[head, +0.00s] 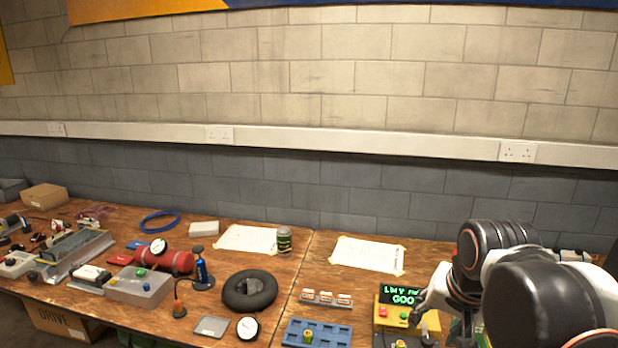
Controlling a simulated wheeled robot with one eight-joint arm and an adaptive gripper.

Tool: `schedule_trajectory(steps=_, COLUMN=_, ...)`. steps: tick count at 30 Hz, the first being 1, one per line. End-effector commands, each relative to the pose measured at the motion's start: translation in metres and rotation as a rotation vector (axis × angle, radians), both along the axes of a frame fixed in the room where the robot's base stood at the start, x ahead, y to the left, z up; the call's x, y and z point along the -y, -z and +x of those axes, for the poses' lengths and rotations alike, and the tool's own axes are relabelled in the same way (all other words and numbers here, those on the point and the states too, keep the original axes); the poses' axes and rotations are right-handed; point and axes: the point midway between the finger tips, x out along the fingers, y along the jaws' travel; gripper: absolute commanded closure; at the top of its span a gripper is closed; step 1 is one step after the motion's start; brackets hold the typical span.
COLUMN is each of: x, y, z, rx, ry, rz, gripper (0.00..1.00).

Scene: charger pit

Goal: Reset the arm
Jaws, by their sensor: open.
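My arm comes in from the right edge, its black and white links filling the lower right of the head view. My gripper (418,312) is small and partly hidden by my own arm; it is open, and I see nothing held in it. It is in front of the right side of a yellow device (382,315) with a green-lettered display (401,294) and red and green buttons. The arm covers part of the display and device. I cannot tell whether the gripper touches it.
A blue tray (317,334) and a row of small orange-and-white blocks (326,299) lie left of the device. A black ring (249,290), a red cylinder (178,261) and a grey box (139,286) stand further left. Paper sheets (367,254) lie behind, before the wall.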

Motion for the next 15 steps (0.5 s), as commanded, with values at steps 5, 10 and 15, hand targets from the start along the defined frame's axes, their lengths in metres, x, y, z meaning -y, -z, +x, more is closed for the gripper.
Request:
schedule_trajectory(steps=5, x=-0.014, y=0.003, z=-0.04, rx=0.076, ry=-0.189, rz=-0.084, gripper=0.52)
schedule_trajectory(steps=10, x=-0.023, y=0.01, z=-0.067, rx=0.139, ry=-0.34, rz=-0.163, gripper=0.52)
schedule_trajectory(steps=15, x=-0.027, y=0.015, z=-0.081, rx=0.176, ry=-0.425, rz=-0.214, gripper=0.52)
